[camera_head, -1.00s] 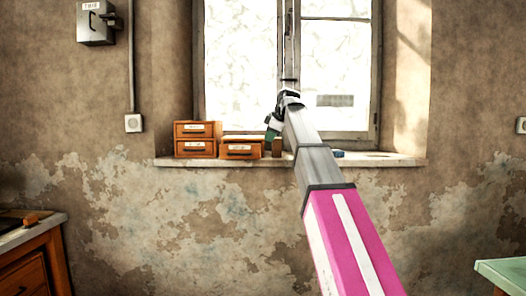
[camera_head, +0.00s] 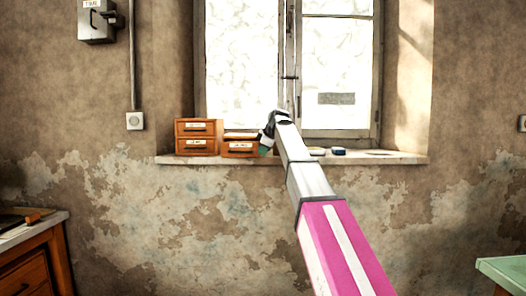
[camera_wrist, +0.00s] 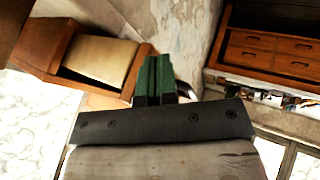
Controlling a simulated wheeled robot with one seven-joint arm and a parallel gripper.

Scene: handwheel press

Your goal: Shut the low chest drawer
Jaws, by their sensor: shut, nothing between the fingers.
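The low chest (camera_head: 240,147) is a small orange-brown wooden box with one labelled drawer, on the window sill. Its drawer front appears to stand out from the body, but how far is hard to tell in the head view. In the wrist view a wooden chest (camera_wrist: 48,48) lies at the upper left, with a tan panel (camera_wrist: 100,58) and a dark gap along it. My gripper (camera_head: 264,149) is at the right end of the low chest. Its green fingers (camera_wrist: 154,76) are together and empty, close to the chest's edge; contact cannot be told.
A taller two-drawer chest (camera_head: 197,138) stands just left of the low chest. A dark blue item (camera_head: 338,151) lies on the sill (camera_head: 400,158) to the right. The window is behind. A wooden desk (camera_head: 35,250) is at the lower left, a green table (camera_head: 503,270) at the lower right.

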